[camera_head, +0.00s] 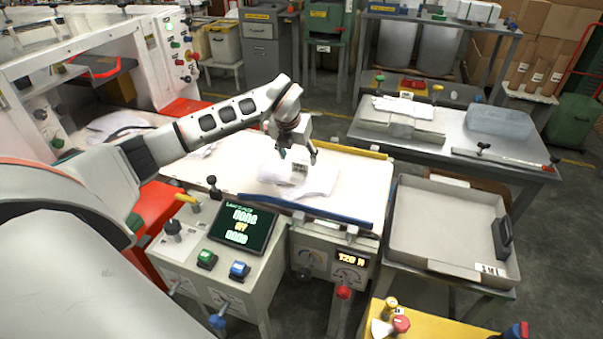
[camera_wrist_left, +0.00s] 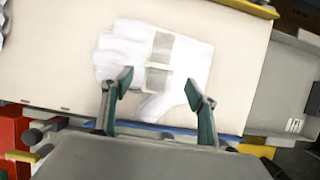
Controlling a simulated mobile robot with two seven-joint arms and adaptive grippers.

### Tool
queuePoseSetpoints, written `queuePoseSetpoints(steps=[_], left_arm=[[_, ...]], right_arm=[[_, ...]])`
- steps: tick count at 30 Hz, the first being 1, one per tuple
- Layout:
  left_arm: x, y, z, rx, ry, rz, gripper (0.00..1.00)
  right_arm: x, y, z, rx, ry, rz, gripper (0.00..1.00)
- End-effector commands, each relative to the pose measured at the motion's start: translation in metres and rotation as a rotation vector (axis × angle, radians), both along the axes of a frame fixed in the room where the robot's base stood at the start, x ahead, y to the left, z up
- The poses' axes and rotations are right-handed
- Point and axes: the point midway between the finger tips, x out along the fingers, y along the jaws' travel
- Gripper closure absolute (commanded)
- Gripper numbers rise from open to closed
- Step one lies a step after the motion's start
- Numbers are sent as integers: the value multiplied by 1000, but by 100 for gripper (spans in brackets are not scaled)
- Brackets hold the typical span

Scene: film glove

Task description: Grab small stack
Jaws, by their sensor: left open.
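A small stack of white gloves (camera_head: 306,179) lies on the pale conveyor bed, near its blue front rail. In the left wrist view the stack (camera_wrist_left: 150,55) shows glove fingers and a grey band around it. My left gripper (camera_head: 298,155) is over the stack with its fingers pointing down. In the left wrist view its two green-tipped fingers (camera_wrist_left: 160,88) are spread apart, with the lower part of the stack between them in the picture. I cannot tell how high the fingertips are above the gloves. My right gripper is not in view.
A grey open tray (camera_head: 408,262) with a black handle stands right of the conveyor. A control panel with a screen (camera_head: 243,228) stands in front. The blue rail (camera_head: 303,209) edges the bed.

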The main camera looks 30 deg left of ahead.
Motion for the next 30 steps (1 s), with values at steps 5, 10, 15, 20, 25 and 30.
queuePoseSetpoints(steps=[5, 10, 15, 20, 25, 30], left_arm=[[8, 3, -17, -2, 1, 1, 42], [20, 9, -38, -4, 2, 2, 42], [26, 11, -54, -1, 1, 0, 42], [28, 11, -56, 0, -1, -1, 42], [28, 11, -55, 0, -1, -1, 55], [28, 11, -55, 0, -1, -1, 84]], right_arm=[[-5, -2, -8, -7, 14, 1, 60], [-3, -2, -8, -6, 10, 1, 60], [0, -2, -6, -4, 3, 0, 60], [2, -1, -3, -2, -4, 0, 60], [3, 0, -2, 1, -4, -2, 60], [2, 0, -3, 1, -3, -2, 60]])
